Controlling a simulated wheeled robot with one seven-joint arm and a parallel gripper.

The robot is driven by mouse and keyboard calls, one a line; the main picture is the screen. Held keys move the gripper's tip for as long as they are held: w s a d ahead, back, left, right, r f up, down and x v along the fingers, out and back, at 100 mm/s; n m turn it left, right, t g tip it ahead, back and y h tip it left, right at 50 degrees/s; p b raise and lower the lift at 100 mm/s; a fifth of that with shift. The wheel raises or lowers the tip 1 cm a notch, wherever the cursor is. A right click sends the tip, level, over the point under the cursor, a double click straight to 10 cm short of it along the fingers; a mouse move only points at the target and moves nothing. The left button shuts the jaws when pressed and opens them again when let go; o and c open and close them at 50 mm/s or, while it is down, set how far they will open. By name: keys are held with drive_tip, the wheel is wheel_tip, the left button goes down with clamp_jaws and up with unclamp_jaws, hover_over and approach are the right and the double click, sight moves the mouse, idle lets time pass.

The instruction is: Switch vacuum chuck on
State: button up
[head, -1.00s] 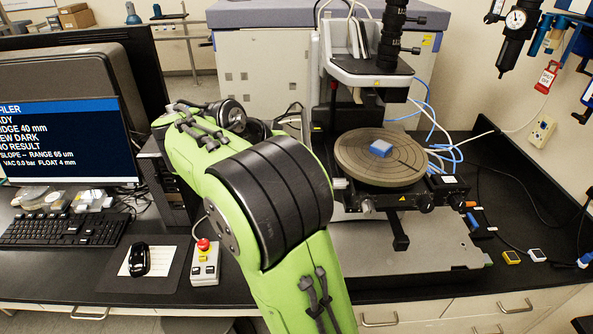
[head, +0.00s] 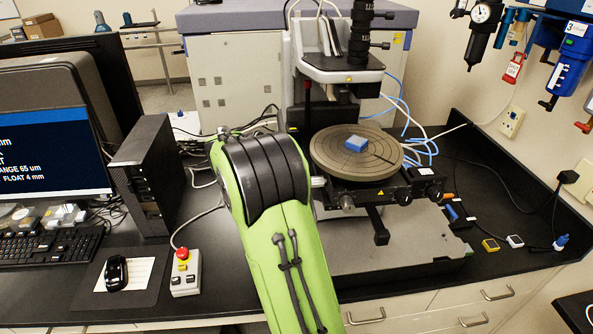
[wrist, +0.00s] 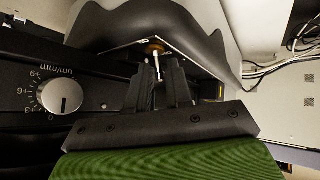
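The round chuck (head: 326,153) of the profiler stands at the centre right in the head view, with a small blue block (head: 356,144) on top. In the wrist view, a thin metal lever (wrist: 157,66) with a brass-coloured collar stands out under a dark curved housing. My gripper (wrist: 158,78) is open. Its two dark fingers stand apart, with the lever showing in the gap near their tips. I cannot tell whether either finger touches it. The gripper is hidden in the head view behind my green arm.
A silver dial knob (wrist: 61,96) sits on a black panel left of the fingers. A control box with a red button (head: 184,272) and a mouse (head: 116,273) lie on the bench. A black computer tower (head: 146,176) stands left of my arm.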

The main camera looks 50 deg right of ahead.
clamp_jaws()
